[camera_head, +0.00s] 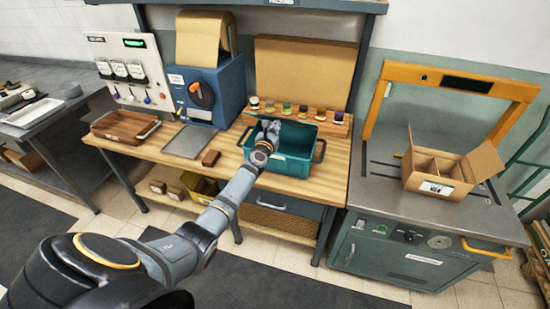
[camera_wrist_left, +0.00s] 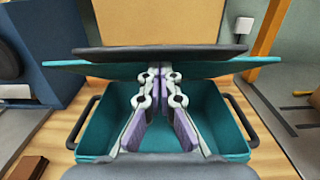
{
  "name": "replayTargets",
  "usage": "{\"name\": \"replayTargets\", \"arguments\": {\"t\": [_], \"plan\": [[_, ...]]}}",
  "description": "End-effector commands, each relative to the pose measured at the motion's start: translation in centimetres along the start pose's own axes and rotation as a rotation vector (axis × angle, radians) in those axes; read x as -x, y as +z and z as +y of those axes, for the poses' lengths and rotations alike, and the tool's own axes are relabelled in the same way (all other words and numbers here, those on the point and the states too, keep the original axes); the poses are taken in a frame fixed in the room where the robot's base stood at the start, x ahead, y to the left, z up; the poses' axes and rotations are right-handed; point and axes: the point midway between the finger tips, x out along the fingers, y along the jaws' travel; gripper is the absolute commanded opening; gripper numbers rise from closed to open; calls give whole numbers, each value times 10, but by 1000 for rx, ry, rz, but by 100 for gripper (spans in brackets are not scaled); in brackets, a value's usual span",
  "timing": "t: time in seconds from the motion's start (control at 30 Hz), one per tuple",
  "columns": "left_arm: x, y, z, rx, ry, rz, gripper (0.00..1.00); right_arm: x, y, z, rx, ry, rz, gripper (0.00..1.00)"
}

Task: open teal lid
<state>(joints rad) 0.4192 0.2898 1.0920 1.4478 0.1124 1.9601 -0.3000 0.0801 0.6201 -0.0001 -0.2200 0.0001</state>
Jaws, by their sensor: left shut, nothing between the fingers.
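A teal bin (camera_head: 291,165) with dark side handles stands on the wooden bench. It also shows in the wrist view (camera_wrist_left: 100,133), where I look into its open inside and see nothing in it. The teal lid (camera_wrist_left: 90,67) shows nearly edge-on as a wide strip above the bin's far side, raised off the near opening. A dark bar lies just above it. My left gripper (camera_head: 270,128) is over the bin's back left part. In the wrist view its fingers (camera_wrist_left: 160,70) are closed together and empty, their tips at the lid's strip. Whether they touch it is unclear. My right gripper is not in view.
A rack of small jars (camera_head: 297,112) stands behind the bin. A blue machine (camera_head: 218,88), a metal tray (camera_head: 189,141), a brown block (camera_head: 211,158) and a wooden tray (camera_head: 125,125) are to the left. An open cardboard box (camera_head: 437,186) stands on the right machine.

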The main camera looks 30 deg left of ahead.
Motion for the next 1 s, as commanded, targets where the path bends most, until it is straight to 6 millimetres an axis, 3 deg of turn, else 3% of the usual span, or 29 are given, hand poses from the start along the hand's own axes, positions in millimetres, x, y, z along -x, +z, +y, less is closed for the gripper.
{"name": "replayTargets", "arguments": {"t": [0.6, 1.0], "plan": [[-37, 20, 0, 1, 0, 0, 0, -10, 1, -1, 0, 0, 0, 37], [-39, 21, 0, 0, 0, 0, 0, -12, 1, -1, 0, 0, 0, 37]]}}
